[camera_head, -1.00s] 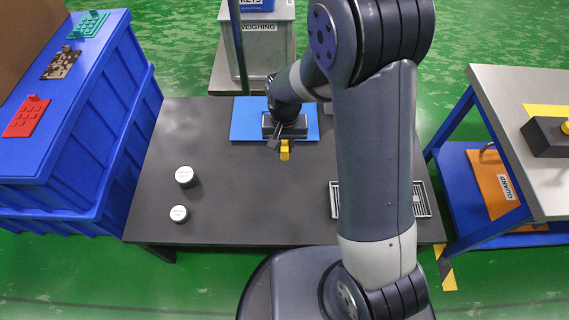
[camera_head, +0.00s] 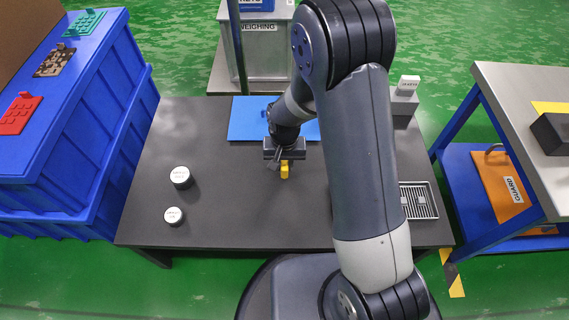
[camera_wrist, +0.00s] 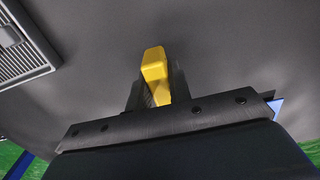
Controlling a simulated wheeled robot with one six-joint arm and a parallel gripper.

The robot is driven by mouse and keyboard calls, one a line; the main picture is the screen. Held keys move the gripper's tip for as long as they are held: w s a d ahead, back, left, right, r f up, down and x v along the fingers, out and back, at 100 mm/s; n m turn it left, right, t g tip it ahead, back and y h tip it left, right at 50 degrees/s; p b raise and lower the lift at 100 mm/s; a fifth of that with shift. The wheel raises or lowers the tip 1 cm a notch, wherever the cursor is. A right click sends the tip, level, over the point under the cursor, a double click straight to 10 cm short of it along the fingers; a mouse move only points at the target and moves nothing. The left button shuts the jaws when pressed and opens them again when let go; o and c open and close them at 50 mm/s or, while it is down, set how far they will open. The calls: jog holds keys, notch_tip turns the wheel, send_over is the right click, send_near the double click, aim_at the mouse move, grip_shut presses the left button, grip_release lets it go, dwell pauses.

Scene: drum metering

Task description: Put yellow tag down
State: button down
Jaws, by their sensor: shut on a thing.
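My gripper (camera_head: 283,163) is shut on the yellow tag (camera_head: 285,172), near the middle of the dark table (camera_head: 225,215). In the wrist view the yellow tag (camera_wrist: 154,65) sticks out between the two fingers, with grey table surface behind it. The fingers hide its lower part. I cannot tell whether the tag touches the table. A blue mat (camera_head: 245,120) lies just behind the gripper at the table's back edge, partly covered by my arm.
Two white-topped round pieces (camera_head: 180,177) and (camera_head: 173,215) stand at the table's left. A slotted tray (camera_head: 420,200) lies at the right, also in the wrist view (camera_wrist: 22,48). A grey block with a white label (camera_head: 404,88) stands behind it. The front middle is clear.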

aim_at(284, 162)
jog(key=shift+f, duration=0.2)
jog(key=c, duration=1.3)
grip_release()
jog(key=shift+r, duration=0.1)
notch_tip(284, 162, up, 12)
jog(key=p, duration=0.4)
jog(key=shift+r+p, duration=0.15)
jog(key=shift+p, duration=0.2)
